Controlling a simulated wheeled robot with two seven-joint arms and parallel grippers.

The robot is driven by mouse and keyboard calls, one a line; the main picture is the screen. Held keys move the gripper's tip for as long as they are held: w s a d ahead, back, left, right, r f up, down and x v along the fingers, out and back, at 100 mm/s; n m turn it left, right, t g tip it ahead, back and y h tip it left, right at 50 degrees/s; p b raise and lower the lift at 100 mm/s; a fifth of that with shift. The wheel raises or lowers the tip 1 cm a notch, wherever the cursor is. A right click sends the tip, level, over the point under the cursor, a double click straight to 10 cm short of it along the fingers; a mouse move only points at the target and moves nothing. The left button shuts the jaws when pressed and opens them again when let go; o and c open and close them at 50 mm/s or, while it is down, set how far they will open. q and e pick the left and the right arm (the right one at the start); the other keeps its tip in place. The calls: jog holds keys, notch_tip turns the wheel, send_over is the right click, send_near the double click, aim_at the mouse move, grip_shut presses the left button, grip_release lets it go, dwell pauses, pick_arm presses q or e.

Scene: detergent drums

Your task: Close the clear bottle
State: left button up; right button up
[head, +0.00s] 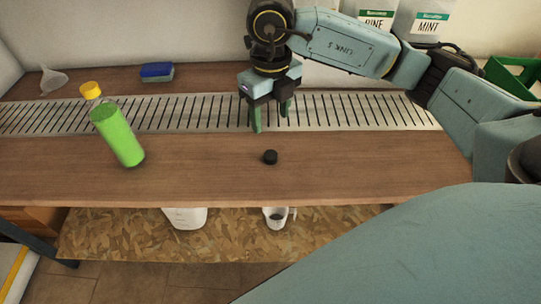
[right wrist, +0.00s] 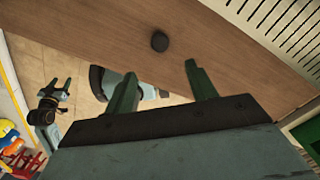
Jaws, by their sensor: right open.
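A small black round cap (head: 270,157) lies on the counter near the middle. The right wrist view also shows this cap (right wrist: 159,41). My right gripper (head: 271,121) points down, open and empty, above the counter, behind the cap in the head view. Its two fingers (right wrist: 160,75) stand apart in the wrist view. A gripper that looks like my left one (right wrist: 53,98) appears small at the left of the wrist view, away from the counter.
A slotted metal grate (head: 190,112) runs along the counter. A funnel (head: 53,79) and a blue sponge (head: 157,72) lie behind it. White drums labelled PINE and MINT (head: 428,20) and a green crate (head: 510,76) stand at the back right. White containers (head: 186,217) are below the counter.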

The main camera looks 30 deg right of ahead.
pick_arm(q)
jog(key=r, duration=0.1)
jog(key=d+r+b, duration=0.1)
jog(key=r, duration=0.1)
jog(key=d+r, duration=0.1)
jog(key=shift+w+r+b, duration=0.2)
jog(key=shift+w+b, duration=0.1)
jog(key=shift+w, duration=0.05)
pick_arm(e)
send_over(271, 155)
notch_tip(271, 155, down, 7)
jog(key=shift+r, duration=0.15)
jog(key=shift+f, duration=0.2)
notch_tip(271, 155, down, 4)
jog(key=shift+r+b, duration=0.1)
jog(key=shift+b, duration=0.8)
jog(key=shift+f, duration=0.55)
pick_arm(q)
jog(key=shift+t+h, duration=0.3)
jog(key=r, duration=0.1)
jog(key=d+r, duration=0.1)
jog(key=r, duration=0.3)
jog(key=shift+s+d, duration=0.25)
jog(key=shift+d, duration=0.1)
pick_arm(e)
jog(key=c, duration=1)
